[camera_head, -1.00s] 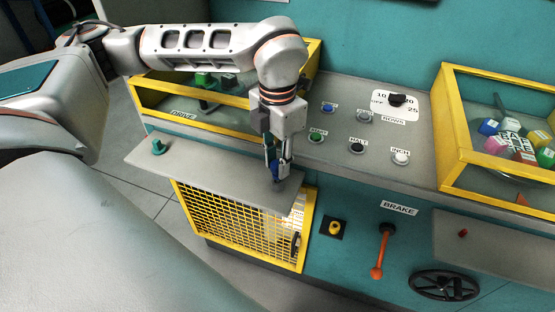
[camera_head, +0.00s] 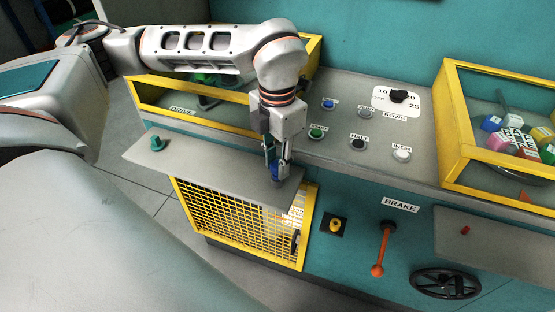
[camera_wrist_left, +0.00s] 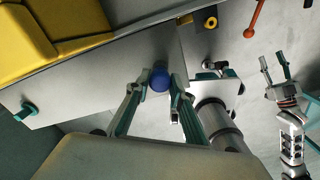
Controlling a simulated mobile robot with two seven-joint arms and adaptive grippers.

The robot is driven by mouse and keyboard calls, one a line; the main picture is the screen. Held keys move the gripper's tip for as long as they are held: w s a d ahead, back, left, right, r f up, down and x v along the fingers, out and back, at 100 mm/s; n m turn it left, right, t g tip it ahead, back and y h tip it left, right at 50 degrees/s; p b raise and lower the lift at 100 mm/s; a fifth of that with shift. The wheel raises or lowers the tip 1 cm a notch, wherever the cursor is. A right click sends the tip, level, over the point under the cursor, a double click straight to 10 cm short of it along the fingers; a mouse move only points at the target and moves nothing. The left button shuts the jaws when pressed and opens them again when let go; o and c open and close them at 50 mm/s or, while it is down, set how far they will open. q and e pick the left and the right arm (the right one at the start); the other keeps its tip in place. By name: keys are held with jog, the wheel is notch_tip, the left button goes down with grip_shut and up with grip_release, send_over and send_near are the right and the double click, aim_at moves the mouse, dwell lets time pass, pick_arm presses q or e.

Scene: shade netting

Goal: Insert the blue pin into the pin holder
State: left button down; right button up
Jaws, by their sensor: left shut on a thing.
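My left gripper (camera_head: 277,172) is shut on the blue pin (camera_head: 274,171) over the right end of the grey shelf (camera_head: 200,168). The pin is upright between the fingertips, and its round blue top (camera_wrist_left: 159,78) shows in the left wrist view. The pin's lower end is at the shelf surface or just above it; I cannot tell which. No pin holder can be made out clearly; the spot under the pin is hidden by the pin and fingers. My right gripper (camera_wrist_left: 272,58) shows only in the left wrist view, with its fingers apart and empty.
A green peg-like piece (camera_head: 157,144) stands at the shelf's left end. A yellow-framed case (camera_head: 190,113) lies behind the shelf, and a yellow grille (camera_head: 235,225) is below. An orange brake lever (camera_head: 382,250) and a small red piece (camera_head: 465,230) are to the right.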

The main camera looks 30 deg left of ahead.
pick_arm(q)
jog(key=shift+f, duration=0.1)
jog(key=c, duration=1.7)
grip_release()
notch_tip(320, 180, up, 12)
